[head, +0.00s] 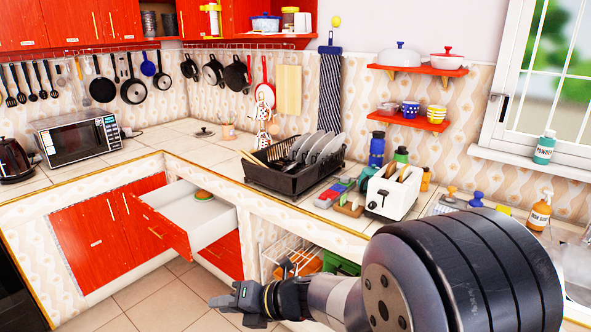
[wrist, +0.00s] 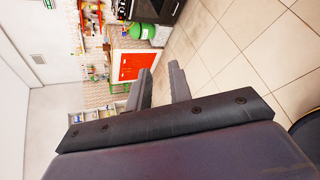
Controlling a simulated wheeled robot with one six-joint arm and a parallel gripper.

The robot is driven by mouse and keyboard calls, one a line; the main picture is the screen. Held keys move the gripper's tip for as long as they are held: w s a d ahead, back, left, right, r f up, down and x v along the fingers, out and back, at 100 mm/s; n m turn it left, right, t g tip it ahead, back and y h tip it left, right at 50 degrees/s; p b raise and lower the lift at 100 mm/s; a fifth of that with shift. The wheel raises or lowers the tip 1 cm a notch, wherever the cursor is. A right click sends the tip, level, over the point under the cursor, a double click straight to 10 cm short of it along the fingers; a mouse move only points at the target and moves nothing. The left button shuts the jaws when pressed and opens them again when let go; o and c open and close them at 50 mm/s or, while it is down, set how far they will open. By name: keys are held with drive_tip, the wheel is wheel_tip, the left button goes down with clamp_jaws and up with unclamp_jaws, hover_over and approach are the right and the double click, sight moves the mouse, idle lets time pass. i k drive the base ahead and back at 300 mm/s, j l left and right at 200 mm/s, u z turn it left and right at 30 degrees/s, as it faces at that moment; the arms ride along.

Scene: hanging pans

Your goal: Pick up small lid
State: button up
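A small round lid with a dark knob (head: 204,132) lies on the tiled counter near the back corner, right of the microwave. It appears to be the small lid; I cannot make it out in the wrist view. My gripper (head: 230,306) is low at the front, beyond the counter's front edge and far from the lid. In the wrist view my gripper (wrist: 161,70) has its two fingers apart with nothing between them.
An open white drawer (head: 187,218) with a small orange-green item juts out below the counter. A black dish rack (head: 270,176) with plates stands right of the lid, and a microwave (head: 78,141) left. Pans hang on the wall behind. The counter around the lid is mostly clear.

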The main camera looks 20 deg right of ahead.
sight(289, 165)
drive_tip(key=z, duration=0.4)
drive_tip(key=i+j+z, duration=0.1)
drive_tip(key=z, duration=0.25)
drive_tip(key=j+z, duration=0.1)
drive_tip(key=z, duration=0.3)
drive_tip(key=i+j+z, duration=0.1)
drive_tip(key=z, duration=0.3)
drive_tip(key=i+j+z, duration=0.1)
drive_tip(key=j+z, duration=0.3)
drive_tip(key=j, duration=0.4)
drive_tip(key=j+z, duration=0.45)
drive_tip(key=j, duration=0.35)
drive_tip(key=k+j+z, duration=0.1)
drive_tip(key=j+z, duration=0.3)
drive_tip(key=j, duration=0.4)
